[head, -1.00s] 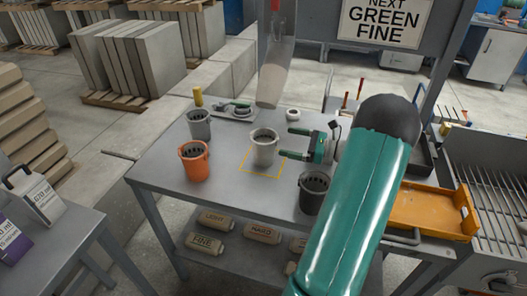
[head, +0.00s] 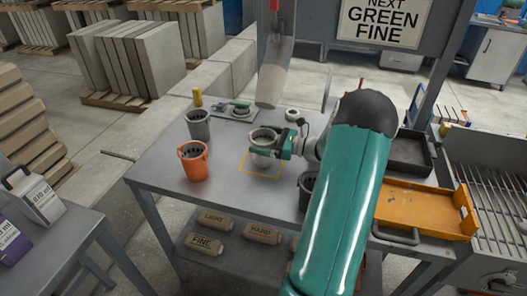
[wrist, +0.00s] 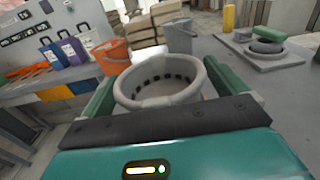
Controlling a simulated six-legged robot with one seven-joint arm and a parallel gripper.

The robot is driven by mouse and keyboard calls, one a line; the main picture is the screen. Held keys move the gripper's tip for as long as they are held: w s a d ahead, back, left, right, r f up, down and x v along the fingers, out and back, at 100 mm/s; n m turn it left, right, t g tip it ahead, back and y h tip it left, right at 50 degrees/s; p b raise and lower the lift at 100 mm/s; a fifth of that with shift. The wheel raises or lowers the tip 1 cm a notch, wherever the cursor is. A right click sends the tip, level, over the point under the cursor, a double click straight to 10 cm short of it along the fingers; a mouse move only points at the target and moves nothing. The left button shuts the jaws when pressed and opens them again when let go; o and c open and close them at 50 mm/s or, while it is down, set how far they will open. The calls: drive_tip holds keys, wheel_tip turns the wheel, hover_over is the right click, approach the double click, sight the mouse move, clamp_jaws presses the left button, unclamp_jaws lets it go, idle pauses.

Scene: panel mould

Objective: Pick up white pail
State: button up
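The white pail (head: 262,157) stands upright on the grey table (head: 228,178), inside a yellow outlined square (head: 249,170). My gripper (head: 276,146) has reached it from the right, at about rim height. In the wrist view the pail's round rim (wrist: 158,102) lies between the two green fingers of my gripper (wrist: 160,82), one on each side. The fingers are spread about as wide as the pail, and I see no clear grip on it. The lower part of the pail is hidden in the wrist view.
An orange pail (head: 194,164) and a grey pail (head: 199,127) stand to the left. A dark pail (head: 306,190) is partly hidden behind my arm. A clear chute (head: 272,85) hangs just behind the white pail. An orange tray (head: 420,209) lies at the right.

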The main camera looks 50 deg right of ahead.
drive_tip(key=c, duration=1.4)
drive_tip(key=shift+c, duration=0.8)
drive_tip(key=shift+r, duration=0.1)
